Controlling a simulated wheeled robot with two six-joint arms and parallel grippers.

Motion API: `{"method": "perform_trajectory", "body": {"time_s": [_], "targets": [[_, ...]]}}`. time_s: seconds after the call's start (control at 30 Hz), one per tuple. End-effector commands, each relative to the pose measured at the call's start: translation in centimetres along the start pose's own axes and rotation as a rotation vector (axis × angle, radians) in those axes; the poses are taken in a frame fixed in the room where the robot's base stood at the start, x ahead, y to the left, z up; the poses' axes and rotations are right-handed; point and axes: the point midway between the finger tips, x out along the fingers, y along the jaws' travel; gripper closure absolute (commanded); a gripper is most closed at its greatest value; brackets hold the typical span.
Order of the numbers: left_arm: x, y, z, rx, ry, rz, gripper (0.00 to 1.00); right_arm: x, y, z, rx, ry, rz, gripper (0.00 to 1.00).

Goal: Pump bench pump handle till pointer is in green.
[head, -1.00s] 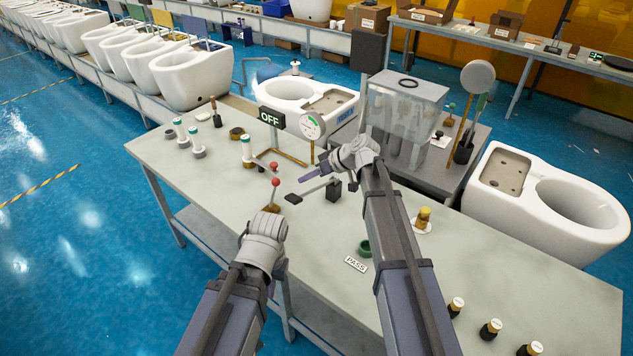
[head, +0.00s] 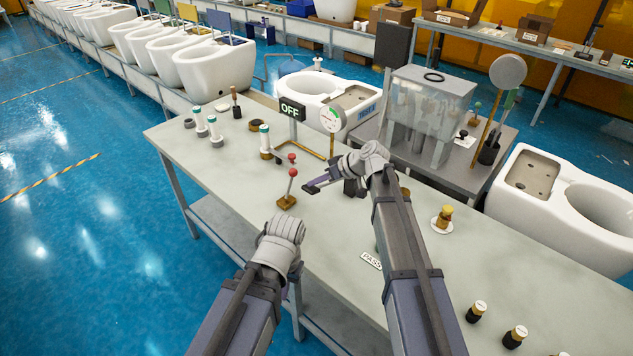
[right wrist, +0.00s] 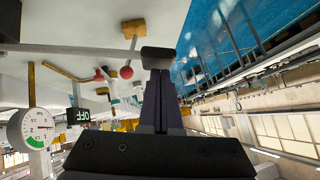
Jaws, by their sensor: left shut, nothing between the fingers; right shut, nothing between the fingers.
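The bench pump shows as a black block (head: 352,188) on the bench, partly behind my right arm. Its handle is a grey rod with a black grip (right wrist: 158,57), seen in the right wrist view; in the head view my right gripper (head: 308,188) hides the grip. My right gripper is shut and empty, its fingertips at the black grip; I cannot tell whether they touch. The round gauge (head: 331,119) has a green sector and also shows in the right wrist view (right wrist: 30,130); I cannot read its pointer surely. My left gripper (head: 296,268) is shut, low at the bench's front edge, fingers mostly hidden.
A red-knobbed lever (head: 292,172) stands just left of my right gripper. An OFF sign (head: 291,108) stands beside the gauge. White-and-green cylinders (head: 215,130) are at the left, a brass piece (head: 443,217) at the right. A clear tank (head: 430,105) stands behind.

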Motion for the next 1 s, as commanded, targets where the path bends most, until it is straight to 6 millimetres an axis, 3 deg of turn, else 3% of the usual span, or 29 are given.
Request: {"method": "perform_trajectory", "body": {"time_s": [0.27,0.7,1.0], "targets": [[1.9,0.2,-0.1,0.0,0.0,0.0,1.0,1.6,-0.3,1.8,-0.051,0.001,0.048,1.0],[9.1,0.9,-0.5,-0.001,0.0,0.0,1.0,7.2,0.2,7.4,-0.267,0.0,0.264,1.0],[12.3,1.2,-0.7,-0.001,0.0,0.0,1.0,9.3,1.3,9.3,-0.327,-0.001,0.326,1.0]]}}
